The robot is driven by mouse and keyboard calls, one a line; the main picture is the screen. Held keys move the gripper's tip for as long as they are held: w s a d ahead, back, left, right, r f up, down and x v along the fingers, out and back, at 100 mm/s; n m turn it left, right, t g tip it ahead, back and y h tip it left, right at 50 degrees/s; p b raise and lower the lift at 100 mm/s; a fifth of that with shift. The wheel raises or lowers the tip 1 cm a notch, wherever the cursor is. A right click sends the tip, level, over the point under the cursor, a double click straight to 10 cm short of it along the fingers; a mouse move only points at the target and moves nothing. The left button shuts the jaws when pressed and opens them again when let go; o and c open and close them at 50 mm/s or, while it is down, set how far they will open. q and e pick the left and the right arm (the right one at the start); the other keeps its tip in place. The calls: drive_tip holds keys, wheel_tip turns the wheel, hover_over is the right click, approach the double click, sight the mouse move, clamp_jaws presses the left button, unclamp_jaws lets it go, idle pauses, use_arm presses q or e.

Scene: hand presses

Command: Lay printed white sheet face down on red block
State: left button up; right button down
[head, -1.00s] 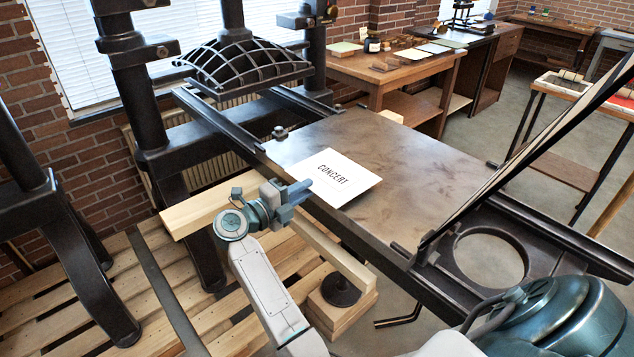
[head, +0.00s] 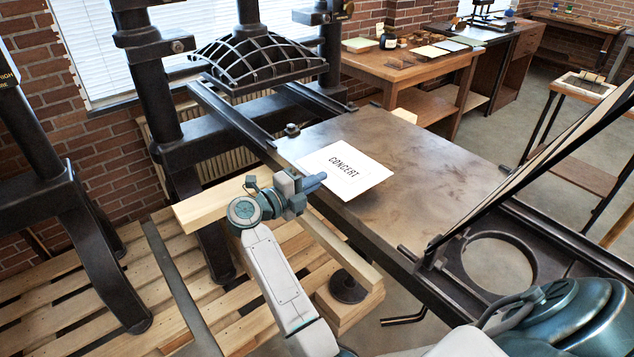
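The white sheet (head: 347,185) is in the head view, over the grey-brown stone bed of the press. Its print, the word CONCERT, faces up. Whether the sheet lies flat on the bed or is slightly raised I cannot tell. My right gripper (head: 314,183) is at the sheet's lower left edge, and its fingers overlap that edge. The fingers show nearly side-on, so whether they are open or pinch the paper is unclear. My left gripper is out of view. I cannot make out a red block in the head view now.
The press bed (head: 430,165) is bare right of the sheet. A hinged frame (head: 540,170) stands tilted up at right. A domed black platen (head: 250,62) is behind left. A wooden bench (head: 400,68) and a small table (head: 588,92) stand farther back. A pallet (head: 110,300) lies at lower left.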

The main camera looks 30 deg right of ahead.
drive_tip(key=a+r+p, duration=0.1)
drive_tip(key=a+r, duration=0.2)
drive_tip(key=a, duration=0.4)
drive_tip(key=shift+s+r, duration=0.35)
drive_tip(key=shift+r, duration=0.05)
idle(0.5)
idle(0.3)
drive_tip(key=shift+a, duration=0.1)
drive_tip(key=shift+f, duration=0.15)
idle(0.9)
drive_tip(key=d+f+b, duration=0.1)
drive_tip(key=d+f, duration=0.1)
drive_tip(key=d, duration=0.5)
drive_tip(key=shift+w+f, duration=0.3)
drive_tip(key=shift+f, duration=0.1)
